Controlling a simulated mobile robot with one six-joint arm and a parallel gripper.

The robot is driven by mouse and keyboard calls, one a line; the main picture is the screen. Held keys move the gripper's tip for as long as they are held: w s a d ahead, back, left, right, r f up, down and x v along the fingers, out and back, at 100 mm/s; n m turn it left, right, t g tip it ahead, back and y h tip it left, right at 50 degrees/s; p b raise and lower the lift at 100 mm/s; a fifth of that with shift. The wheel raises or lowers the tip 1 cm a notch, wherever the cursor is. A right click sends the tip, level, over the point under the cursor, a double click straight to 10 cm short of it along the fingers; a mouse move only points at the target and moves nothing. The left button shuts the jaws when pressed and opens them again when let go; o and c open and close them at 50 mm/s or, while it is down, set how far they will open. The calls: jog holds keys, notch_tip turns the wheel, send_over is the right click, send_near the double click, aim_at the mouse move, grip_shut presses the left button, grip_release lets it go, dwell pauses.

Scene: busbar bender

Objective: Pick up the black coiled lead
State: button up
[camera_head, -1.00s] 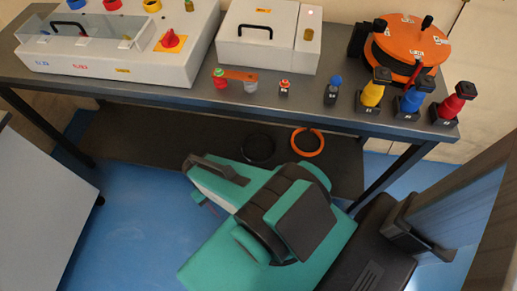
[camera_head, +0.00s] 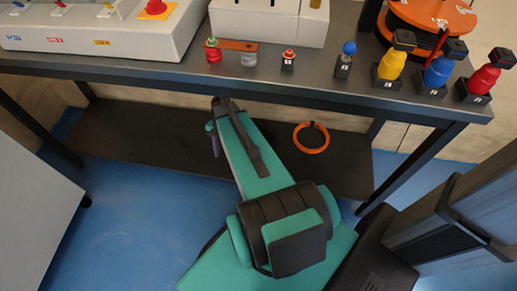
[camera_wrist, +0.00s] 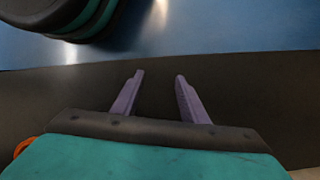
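The black coiled lead cannot be made out in either current view. In the head view my arm covers the part of the dark lower shelf (camera_head: 130,140) just left of the orange coiled lead (camera_head: 311,137). My gripper (camera_head: 212,138) is at the left of my forearm, over the lower shelf and below the tabletop's front edge. In the wrist view the two purple fingers of my gripper (camera_wrist: 157,82) stand apart, with only bare dark shelf surface (camera_wrist: 250,85) showing between them. A piece of the orange lead (camera_wrist: 24,146) shows at the left edge there.
The tabletop (camera_head: 190,75) overhangs the lower shelf. It carries small connectors, a blue-topped part (camera_head: 345,60) and yellow (camera_head: 393,60), blue (camera_head: 441,68) and red (camera_head: 484,77) pieces. A table leg (camera_head: 415,170) stands at right. Blue floor (camera_head: 140,210) is open in front.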

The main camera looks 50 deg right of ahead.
jog(key=d+r+m+t+b, duration=0.1)
jog(key=d+m+b, duration=0.4)
jog(key=d, duration=0.9)
jog(key=d+r+m+t+b, duration=0.1)
jog(key=d+m+t+b, duration=0.2)
jog(key=d, duration=1.2)
jog(key=m+b, duration=0.3)
jog(key=shift+w+r+m, duration=0.2)
jog(key=shift+r+m, duration=0.1)
jog(key=shift+r, duration=0.1)
jog(key=shift+b+x, duration=1.5)
jog(key=shift+x, duration=2.85)
jog(key=shift+f, duration=0.15)
jog(key=shift+b+x, duration=1.45)
jog(key=shift+x, duration=1.05)
